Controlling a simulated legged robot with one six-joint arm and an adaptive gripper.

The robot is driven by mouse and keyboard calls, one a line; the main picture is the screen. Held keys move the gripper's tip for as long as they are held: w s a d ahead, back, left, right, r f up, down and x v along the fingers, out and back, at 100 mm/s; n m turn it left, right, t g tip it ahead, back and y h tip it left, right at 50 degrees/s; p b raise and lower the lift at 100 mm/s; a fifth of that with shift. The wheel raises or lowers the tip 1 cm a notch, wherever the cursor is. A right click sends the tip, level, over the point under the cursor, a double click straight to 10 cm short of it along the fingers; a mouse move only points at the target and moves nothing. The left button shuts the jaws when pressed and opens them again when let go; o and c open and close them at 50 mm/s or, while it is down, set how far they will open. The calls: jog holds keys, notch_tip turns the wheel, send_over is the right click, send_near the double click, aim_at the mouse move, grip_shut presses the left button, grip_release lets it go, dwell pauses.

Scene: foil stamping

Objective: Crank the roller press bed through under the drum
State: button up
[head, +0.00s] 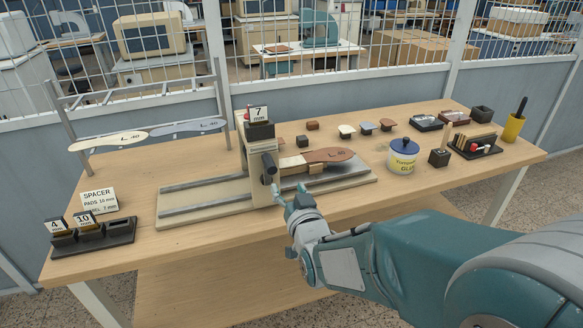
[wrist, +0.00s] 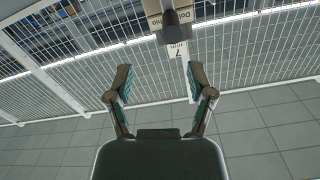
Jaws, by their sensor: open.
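The roller press (head: 258,140) stands on the table with a card reading 7 mm on top. Its long pale bed runs on metal rails (head: 203,205). A brown sole-shaped piece (head: 327,156) lies on the bed to the right of the upright. A dark crank handle (head: 268,170) sticks out at the front of the press. My gripper (head: 287,191) is just below and right of the handle, apart from it. The drum is mostly hidden.
A spacer holder (head: 118,232) with 4 and 10 blocks is at the front left, beside a spacer sign (head: 99,200). A rack with two sole shapes (head: 108,140) stands behind. A glue pot (head: 402,158), stamps and a yellow cup (head: 513,127) are to the right.

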aim_at(268, 163)
jog(key=x, duration=1)
jog(key=shift+w+a+r, duration=0.2)
jog(key=shift+w+a+f, duration=0.1)
jog(key=shift+w, duration=0.15)
jog(key=shift+a+f, duration=0.1)
jog(key=shift+a, duration=0.95)
jog(key=shift+c, duration=1.3)
jog(key=c, duration=0.6)
jog(key=shift+d, duration=0.35)
grip_shut()
jog(key=shift+d, duration=0.3)
jog(key=shift+a, duration=0.25)
